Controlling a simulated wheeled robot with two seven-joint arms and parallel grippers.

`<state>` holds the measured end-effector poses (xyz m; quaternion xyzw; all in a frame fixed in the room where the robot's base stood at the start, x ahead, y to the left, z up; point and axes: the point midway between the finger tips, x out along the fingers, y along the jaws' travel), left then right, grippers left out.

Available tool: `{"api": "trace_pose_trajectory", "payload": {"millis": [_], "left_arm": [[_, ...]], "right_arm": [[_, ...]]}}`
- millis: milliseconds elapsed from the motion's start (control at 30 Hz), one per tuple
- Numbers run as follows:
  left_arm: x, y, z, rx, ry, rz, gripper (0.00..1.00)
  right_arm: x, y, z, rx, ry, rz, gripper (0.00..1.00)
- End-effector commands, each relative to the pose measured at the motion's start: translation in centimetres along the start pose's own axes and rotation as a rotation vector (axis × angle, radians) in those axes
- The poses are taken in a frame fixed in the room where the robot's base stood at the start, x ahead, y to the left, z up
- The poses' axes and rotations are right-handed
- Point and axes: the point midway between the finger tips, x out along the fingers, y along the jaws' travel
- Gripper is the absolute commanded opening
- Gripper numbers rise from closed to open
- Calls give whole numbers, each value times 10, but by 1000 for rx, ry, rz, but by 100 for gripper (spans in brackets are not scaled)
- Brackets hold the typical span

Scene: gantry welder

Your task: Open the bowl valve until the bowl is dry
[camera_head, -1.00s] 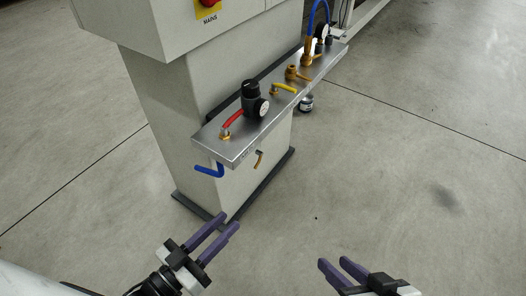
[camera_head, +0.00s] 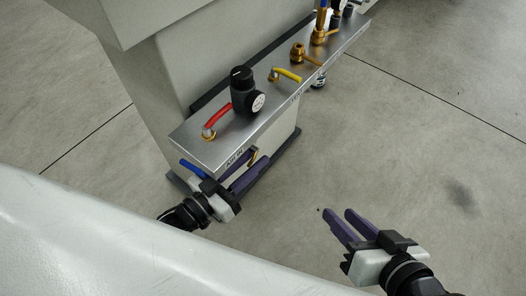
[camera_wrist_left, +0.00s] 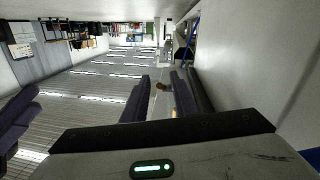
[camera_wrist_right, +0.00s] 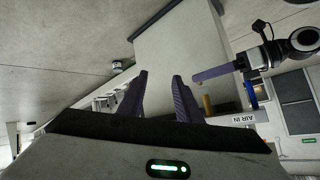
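The metal shelf (camera_head: 205,147) on the grey column carries a black regulator with a gauge (camera_head: 242,92). Under its near end, a small brass-coloured piece (camera_head: 253,155) hangs close to my left fingertips; I cannot tell if they touch it. In the right wrist view it shows as a tan stub (camera_wrist_right: 207,104). A blue handle (camera_head: 190,169) shows beside my left wrist. My left gripper (camera_head: 262,158) is open under the shelf's front edge. My right gripper (camera_head: 338,215) is open and empty above bare floor.
On the shelf are a red lever (camera_head: 217,118), a yellow lever (camera_head: 287,74) and brass fittings (camera_head: 298,52). The column's base plate (camera_head: 287,146) stands on the floor. The concrete floor (camera_head: 430,130) to the right is clear. My pale arm fills the lower left.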

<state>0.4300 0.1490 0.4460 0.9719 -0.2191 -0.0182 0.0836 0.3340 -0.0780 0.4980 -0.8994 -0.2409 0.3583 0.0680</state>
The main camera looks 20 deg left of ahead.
Motion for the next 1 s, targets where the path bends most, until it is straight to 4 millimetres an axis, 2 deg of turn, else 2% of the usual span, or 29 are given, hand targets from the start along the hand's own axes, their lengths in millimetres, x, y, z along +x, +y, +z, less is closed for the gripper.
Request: {"api": "trace_pose_trajectory", "payload": {"millis": [100, 233, 600, 767, 1000], "left_arm": [[20, 0, 2, 0, 2, 0, 26], [33, 0, 2, 0, 0, 0, 26], [38, 0, 0, -1, -2, 0, 26], [38, 0, 0, -1, -2, 0, 0], [38, 2, 0, 0, 6, 4, 0]], "right_arm": [[0, -3, -2, 6, 25, -16, 31], [-1, -6, -6, 11, 40, -27, 31], [-4, -9, -10, 13, 52, -35, 31], [-4, -9, -10, 13, 51, -34, 31], [-3, -9, -9, 12, 51, -34, 31]]}}
